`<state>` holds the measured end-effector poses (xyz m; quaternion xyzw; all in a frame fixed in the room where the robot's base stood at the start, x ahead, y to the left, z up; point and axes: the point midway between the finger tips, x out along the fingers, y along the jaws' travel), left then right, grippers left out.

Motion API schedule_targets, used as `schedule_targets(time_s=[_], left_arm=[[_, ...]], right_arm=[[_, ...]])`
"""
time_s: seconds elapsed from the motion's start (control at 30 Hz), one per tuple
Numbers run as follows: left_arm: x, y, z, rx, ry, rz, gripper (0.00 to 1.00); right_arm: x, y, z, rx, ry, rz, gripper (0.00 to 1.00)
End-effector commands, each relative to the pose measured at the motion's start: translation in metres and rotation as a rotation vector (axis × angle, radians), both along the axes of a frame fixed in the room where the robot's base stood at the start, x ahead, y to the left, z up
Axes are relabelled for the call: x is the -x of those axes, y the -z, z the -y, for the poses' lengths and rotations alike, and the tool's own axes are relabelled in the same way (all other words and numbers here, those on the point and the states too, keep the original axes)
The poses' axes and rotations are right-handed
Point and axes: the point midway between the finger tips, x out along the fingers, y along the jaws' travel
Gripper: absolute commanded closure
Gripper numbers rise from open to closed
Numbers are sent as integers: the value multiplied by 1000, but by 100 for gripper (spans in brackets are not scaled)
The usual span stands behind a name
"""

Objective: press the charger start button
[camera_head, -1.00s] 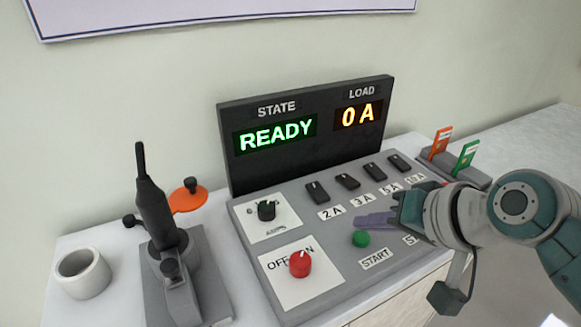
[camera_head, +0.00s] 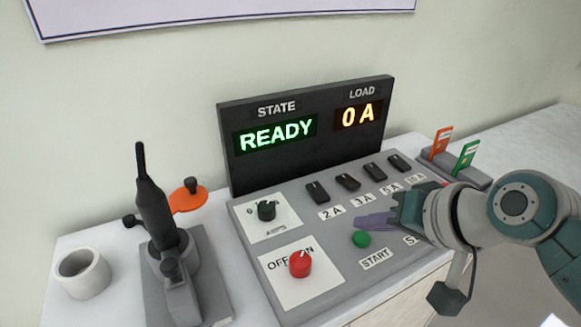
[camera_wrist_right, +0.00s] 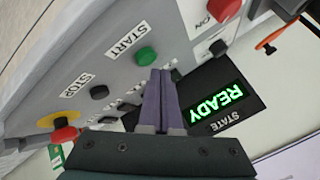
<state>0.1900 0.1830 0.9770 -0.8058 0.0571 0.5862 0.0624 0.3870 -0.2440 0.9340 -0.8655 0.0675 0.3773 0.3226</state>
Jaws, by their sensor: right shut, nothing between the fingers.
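The green start button (camera_head: 361,239) sits on the grey charger panel (camera_head: 334,233), above the START label (camera_head: 375,259). It also shows in the right wrist view (camera_wrist_right: 146,56), just beyond the fingertips. My right gripper (camera_head: 362,221) is shut and empty, its purple fingers pointing left over the panel, just behind the green button in the head view. In the right wrist view the closed fingers (camera_wrist_right: 160,76) appear close to the button; I cannot tell whether they touch it. The display (camera_head: 305,133) reads READY and 0 A. My left gripper is out of view.
A red OFF/ON knob (camera_head: 300,263) and a black selector knob (camera_head: 266,210) are left of the button. Several black switches (camera_head: 347,182) line the panel's back. A black stop button (camera_wrist_right: 99,92) and a red-and-yellow button (camera_wrist_right: 65,133) show in the wrist view. A dark handled tool (camera_head: 156,208) stands left.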

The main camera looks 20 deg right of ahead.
Motion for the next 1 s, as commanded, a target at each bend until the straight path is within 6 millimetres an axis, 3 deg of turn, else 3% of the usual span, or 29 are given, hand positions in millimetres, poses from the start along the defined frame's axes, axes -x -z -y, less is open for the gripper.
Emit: schedule_targets(time_s=[1.0], left_arm=[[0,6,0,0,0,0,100]], right_arm=[[0,13,0,1,-1,0,100]])
